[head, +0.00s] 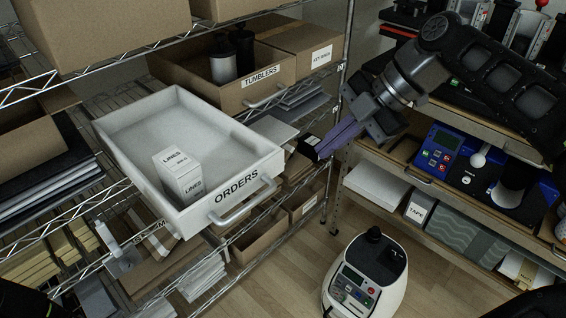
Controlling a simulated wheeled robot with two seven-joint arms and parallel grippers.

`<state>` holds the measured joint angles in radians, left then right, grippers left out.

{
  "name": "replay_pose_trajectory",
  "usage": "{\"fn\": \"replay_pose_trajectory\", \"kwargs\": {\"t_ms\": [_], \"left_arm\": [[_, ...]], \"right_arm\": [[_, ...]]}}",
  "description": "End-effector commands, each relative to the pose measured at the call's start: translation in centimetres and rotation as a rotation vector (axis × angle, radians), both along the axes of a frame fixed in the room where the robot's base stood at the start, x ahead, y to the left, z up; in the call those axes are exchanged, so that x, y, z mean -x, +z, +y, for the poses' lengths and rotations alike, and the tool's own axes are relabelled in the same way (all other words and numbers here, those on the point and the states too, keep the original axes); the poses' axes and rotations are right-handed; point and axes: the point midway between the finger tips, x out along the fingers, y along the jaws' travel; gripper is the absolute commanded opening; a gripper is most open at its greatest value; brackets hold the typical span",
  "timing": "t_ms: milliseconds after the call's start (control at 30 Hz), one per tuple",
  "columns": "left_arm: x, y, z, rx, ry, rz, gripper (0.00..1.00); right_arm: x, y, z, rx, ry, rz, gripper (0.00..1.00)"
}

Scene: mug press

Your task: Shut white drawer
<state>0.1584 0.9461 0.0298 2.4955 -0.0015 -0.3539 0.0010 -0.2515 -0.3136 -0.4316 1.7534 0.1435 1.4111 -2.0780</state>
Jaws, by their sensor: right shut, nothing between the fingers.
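The white drawer (122,130) is an open-topped tray with an "ORDERS" label and a grey bar handle (240,199) on its front. It is pulled out from the wire shelf, its front jutting past the shelf edge. A small white box (180,178) marked "LINES" stands inside it. My right gripper (312,148), with purple fingers and dark tips, is shut and empty. It is to the right of the drawer front, apart from it and the handle. My left gripper is not in view.
A cardboard bin (224,95) marked "TUMBLERS" sits behind the drawer on the wire rack. A bench with a blue device (478,170) stands at right. A white rounded machine (365,280) is on the floor in front. Wooden floor (280,280) shows between them.

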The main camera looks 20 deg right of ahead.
Motion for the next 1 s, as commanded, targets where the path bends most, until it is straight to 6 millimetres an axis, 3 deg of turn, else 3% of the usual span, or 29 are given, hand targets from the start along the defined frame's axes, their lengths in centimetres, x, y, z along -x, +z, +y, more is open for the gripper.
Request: {"fn": "replay_pose_trajectory", "kwargs": {"t_ms": [333,700,1000], "left_arm": [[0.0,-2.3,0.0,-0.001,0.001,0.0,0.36],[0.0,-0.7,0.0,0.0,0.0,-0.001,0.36],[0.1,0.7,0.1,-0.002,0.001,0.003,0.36]], "right_arm": [[-0.8,-2.7,1.5,0.001,0.0,0.003,0.0],[-3.0,-8.1,5.4,0.0,0.001,0.007,0.0],[-6.4,-7.9,6.7,0.0,0.0,0.004,0.0]]}}
